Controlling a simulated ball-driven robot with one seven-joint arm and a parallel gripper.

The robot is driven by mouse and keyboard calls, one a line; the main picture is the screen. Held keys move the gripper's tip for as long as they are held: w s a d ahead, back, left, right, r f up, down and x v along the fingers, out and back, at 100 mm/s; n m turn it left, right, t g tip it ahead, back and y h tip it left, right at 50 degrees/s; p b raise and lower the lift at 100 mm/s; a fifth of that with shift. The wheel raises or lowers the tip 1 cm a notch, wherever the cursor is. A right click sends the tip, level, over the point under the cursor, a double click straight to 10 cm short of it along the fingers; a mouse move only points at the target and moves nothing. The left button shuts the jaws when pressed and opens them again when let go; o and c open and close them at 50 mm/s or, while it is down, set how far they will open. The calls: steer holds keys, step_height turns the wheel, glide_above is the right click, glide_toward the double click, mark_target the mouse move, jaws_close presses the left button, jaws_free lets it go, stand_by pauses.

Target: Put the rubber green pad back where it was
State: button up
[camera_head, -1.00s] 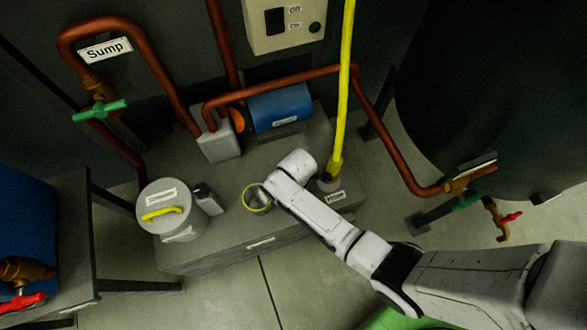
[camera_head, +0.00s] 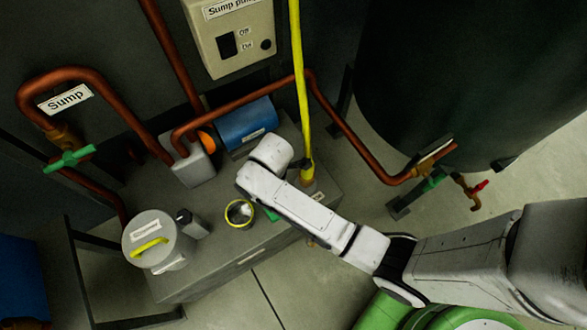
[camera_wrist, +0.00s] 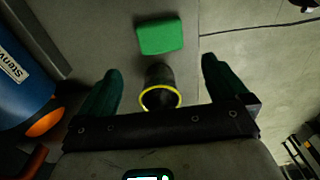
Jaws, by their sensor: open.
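The green pad (camera_wrist: 160,37) is a small flat block with rounded corners, ahead of my fingertips in the wrist view. In the head view only a sliver of the pad (camera_head: 271,214) shows beside my arm, near the front of the grey plinth top. My gripper (camera_wrist: 160,65) is open and empty, with its two dark green fingers spread wide. The pad is apart from both fingers. A dark cup with a yellow rim (camera_wrist: 160,98) shows between the fingers in the wrist view. My gripper is hidden behind my arm in the head view.
The cup (camera_head: 239,214) stands on the plinth (camera_head: 225,260), right of a grey lidded canister (camera_head: 155,240) with a yellow handle. A blue motor (camera_head: 246,122), copper pipes and a yellow upright pole (camera_head: 299,85) are close behind my arm. A dark tank (camera_head: 455,80) stands right.

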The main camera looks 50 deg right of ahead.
steer(key=s+d+r+m, duration=0.3)
steer(key=s+r+m, duration=0.3)
steer(key=s+m, duration=0.1)
steer(key=s+d+r+m, duration=0.4)
steer(key=s+r+m, duration=0.2)
steer(key=s, duration=0.3)
steer(key=shift+m+t+h, duration=0.4)
steer(key=shift+m, duration=0.5)
steer(key=shift+s+r, duration=0.1)
steer(key=shift+c, duration=0.3)
